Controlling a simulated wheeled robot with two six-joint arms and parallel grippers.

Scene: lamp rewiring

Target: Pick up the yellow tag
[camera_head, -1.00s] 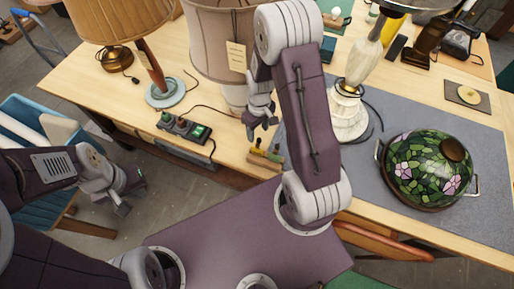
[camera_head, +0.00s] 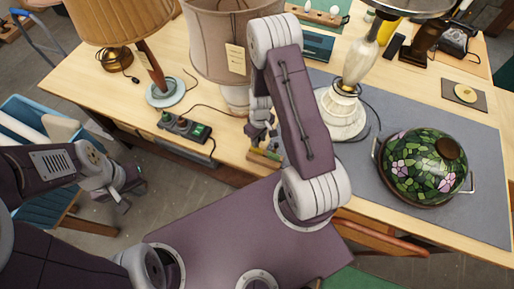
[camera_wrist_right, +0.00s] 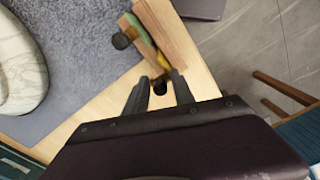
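A pale yellow tag (camera_head: 236,58) with faint lines of writing hangs on the side of the beige lampshade (camera_head: 205,40) in the head view. My right gripper (camera_head: 262,139) is below and to the right of the tag, apart from it, just above a wooden tool block (camera_head: 263,158) at the bench's front edge. The tag does not show there. My left gripper (camera_head: 130,194) hangs off the bench at the left, its fingers apart and empty.
A black switch box (camera_head: 184,127) sits left of the tool block. A marble-based lamp (camera_head: 342,113) and a stained-glass shade (camera_head: 424,167) stand on the grey mat (camera_head: 480,209) to the right. A lamp with an orange-brown shade (camera_head: 122,20) stands at the left.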

